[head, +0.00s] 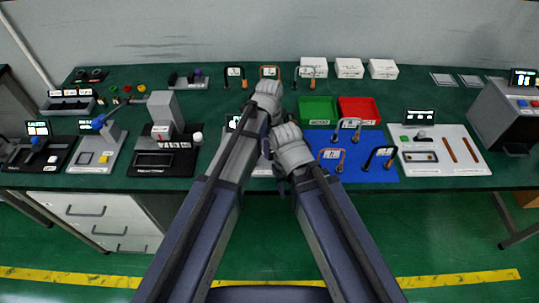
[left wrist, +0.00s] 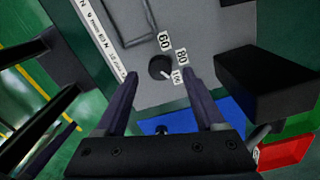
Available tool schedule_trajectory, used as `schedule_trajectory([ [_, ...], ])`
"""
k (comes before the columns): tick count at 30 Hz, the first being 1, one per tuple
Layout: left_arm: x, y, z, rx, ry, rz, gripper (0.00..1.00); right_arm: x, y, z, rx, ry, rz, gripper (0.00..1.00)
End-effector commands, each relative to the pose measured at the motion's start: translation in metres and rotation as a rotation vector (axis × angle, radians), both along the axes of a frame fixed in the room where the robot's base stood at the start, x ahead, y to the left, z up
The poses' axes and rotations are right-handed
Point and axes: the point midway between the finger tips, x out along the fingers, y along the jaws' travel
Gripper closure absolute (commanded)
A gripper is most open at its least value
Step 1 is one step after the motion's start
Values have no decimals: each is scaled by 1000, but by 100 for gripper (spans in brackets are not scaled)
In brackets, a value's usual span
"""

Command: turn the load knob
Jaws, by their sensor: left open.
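The load knob (left wrist: 160,67) is a small black round knob on a grey panel (left wrist: 205,25). The labels 60, 80 and 100 stand beside it, and a pale mark shows at its lower right edge. My left gripper (left wrist: 160,75) is open, with one finger on each side of the knob in the left wrist view. I cannot tell whether the fingers touch it. In the head view my arms hide the knob and most of the panel; a pale strip (head: 262,171) shows between them. My right arm's wrist (head: 290,150) is beside the left arm; its fingertips are hidden.
A black block (left wrist: 265,85) stands right of the knob. A blue mat (head: 385,172) with several handled items lies to the right, with green (head: 317,108) and red (head: 358,110) bins behind it. A grey-and-black device (head: 163,135) stands left of my arms.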

Motion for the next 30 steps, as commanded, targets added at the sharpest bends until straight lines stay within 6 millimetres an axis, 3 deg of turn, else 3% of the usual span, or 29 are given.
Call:
schedule_trajectory([
  [1, 0, 0, -14, 0, 0, 0, 29, 0, 0, -14, 0, 0, 0, 50],
  [6, 0, 0, -28, 0, 0, 0, 29, 0, 0, -28, 0, 0, 0, 50],
  [17, 0, 0, -29, 0, 0, 0, 30, 0, 0, -29, 0, 0, 0, 50],
  [30, 0, 0, -29, 0, 0, 0, 80, 0, 0, -29, 0, 0, 0, 50],
])
